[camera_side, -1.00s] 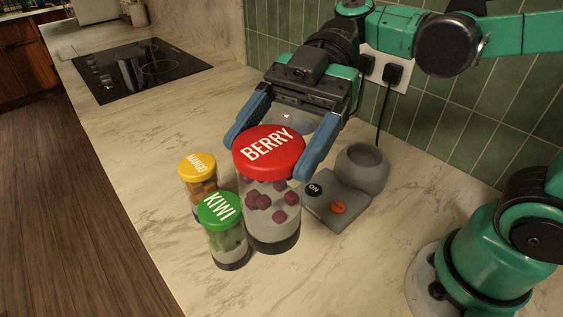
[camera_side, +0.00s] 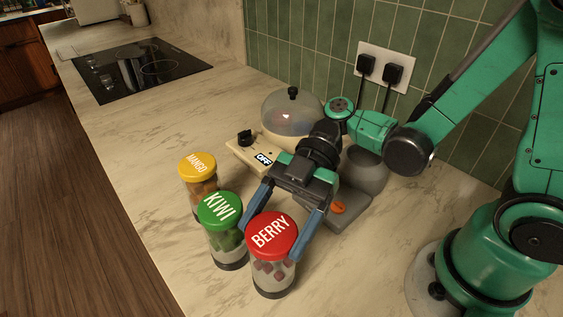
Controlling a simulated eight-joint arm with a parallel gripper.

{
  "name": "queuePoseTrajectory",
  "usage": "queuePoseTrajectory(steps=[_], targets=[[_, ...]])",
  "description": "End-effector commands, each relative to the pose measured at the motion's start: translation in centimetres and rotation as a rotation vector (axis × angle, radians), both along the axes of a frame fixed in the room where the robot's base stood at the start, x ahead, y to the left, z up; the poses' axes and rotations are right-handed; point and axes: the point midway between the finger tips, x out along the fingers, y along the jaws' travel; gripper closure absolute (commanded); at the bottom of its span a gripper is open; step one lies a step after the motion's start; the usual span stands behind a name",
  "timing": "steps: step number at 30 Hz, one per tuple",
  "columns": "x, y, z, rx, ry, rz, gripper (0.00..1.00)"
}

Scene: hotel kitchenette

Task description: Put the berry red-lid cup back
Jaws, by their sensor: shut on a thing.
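The berry cup (camera_side: 272,272) is a clear cup with a red lid marked BERRY and dark red cubes inside. It stands near the counter's front edge, upright, and its base appears to be on the counter. My gripper (camera_side: 273,232) is shut on the berry cup, with one blue finger on each side near the lid. The green-lid kiwi cup (camera_side: 224,243) stands just left of it, close to my left finger. The yellow-lid mango cup (camera_side: 201,187) stands behind the kiwi cup.
Behind my gripper is a cream appliance (camera_side: 244,157) with a clear dome and an OFF display. A grey device (camera_side: 352,212) with a round bowl and an orange button stands to the right. A cooktop (camera_side: 140,68) lies far back left. The front counter edge is close.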

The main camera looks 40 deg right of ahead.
Motion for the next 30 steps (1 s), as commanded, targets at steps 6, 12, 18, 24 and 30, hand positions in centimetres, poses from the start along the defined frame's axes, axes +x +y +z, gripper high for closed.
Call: queuePoseTrajectory(steps=[6, 12, 18, 24, 30], targets=[[0.0, 0.0, -1.6, 0.001, 0.000, 0.000, 1.00], [-0.1, 0.0, -1.8, 0.001, 0.000, 0.000, 1.00], [-0.1, 0.0, -1.8, 0.000, 0.000, 0.000, 0.00], [0.0, -0.1, -1.7, 0.000, 0.000, -0.001, 0.00], [0.6, -2.3, -0.8, -0.001, 0.000, -0.008, 0.00]])
